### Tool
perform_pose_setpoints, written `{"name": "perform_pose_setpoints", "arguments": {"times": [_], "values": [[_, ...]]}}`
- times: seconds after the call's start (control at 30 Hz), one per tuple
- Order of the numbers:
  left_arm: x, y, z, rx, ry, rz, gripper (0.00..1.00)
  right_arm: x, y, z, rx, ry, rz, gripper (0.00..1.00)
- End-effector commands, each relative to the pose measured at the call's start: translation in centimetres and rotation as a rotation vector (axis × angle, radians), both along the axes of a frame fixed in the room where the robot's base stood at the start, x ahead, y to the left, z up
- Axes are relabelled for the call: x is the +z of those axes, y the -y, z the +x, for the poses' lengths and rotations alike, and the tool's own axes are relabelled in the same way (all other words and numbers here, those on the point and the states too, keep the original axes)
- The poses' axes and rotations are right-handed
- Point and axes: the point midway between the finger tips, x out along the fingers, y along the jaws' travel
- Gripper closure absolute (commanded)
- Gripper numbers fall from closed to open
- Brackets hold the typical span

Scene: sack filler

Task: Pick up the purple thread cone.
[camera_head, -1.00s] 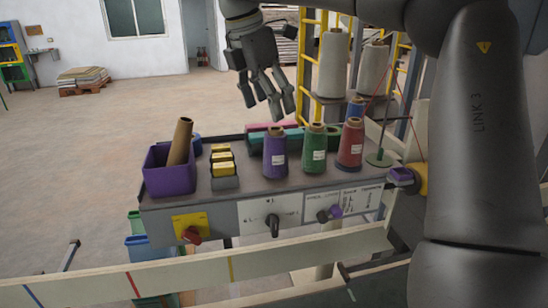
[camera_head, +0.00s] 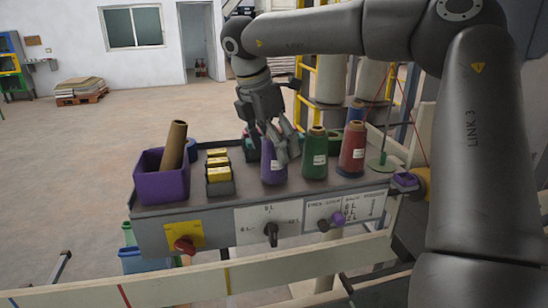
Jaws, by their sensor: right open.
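The purple thread cone (camera_head: 272,170) stands upright on the grey top of the console (camera_head: 226,199), left of the green thread cone (camera_head: 315,155). My right gripper (camera_head: 282,152) points down at the purple cone with its fingers open. The fingers cover the cone's top and right side. I cannot tell whether they touch it. My left gripper is not in view.
A red cone (camera_head: 351,150) stands right of the green one. On the left are a purple bin (camera_head: 162,185) with a brown tube (camera_head: 174,145) and a holder with yellow boxes (camera_head: 219,174). A pale rail (camera_head: 190,276) runs in front.

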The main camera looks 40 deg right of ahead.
Motion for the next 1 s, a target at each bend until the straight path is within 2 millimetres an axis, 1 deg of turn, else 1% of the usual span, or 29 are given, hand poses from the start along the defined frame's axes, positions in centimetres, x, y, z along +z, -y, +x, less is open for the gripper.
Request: {"name": "perform_pose_setpoints", "arguments": {"times": [0.03, 0.1, 0.2, 0.3, 0.53, 0.57, 0.93, 0.97, 1.0], "values": [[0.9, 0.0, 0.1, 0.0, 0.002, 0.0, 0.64, -0.4, 0.1, -0.2, 0.003, -0.005, 0.005, 0.25], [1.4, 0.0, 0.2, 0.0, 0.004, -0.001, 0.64, -1.3, 0.3, -0.3, 0.003, -0.005, 0.005, 0.25], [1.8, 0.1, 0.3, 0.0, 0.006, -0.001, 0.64, -2.7, 0.8, -0.3, 0.0, -0.002, 0.003, 0.25], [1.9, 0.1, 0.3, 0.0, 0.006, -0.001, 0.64, -3.5, 0.9, -0.3, 0.001, 0.0, 0.002, 0.25], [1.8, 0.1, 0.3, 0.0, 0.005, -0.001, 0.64, -3.7, 1.0, -0.3, 0.001, 0.002, 0.001, 0.25], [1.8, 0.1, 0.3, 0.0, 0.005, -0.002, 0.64, -3.7, 1.0, -0.3, 0.001, 0.002, 0.001, 0.28], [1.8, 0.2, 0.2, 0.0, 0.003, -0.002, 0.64, -3.6, 1.0, -0.3, 0.0, 0.001, 0.0, 0.76], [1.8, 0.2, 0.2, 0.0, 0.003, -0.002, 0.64, -3.6, 1.0, -0.3, 0.001, 0.002, 0.0, 0.78], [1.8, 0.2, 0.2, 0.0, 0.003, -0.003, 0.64, -3.6, 1.0, -0.3, 0.0, 0.002, 0.0, 0.78]]}}
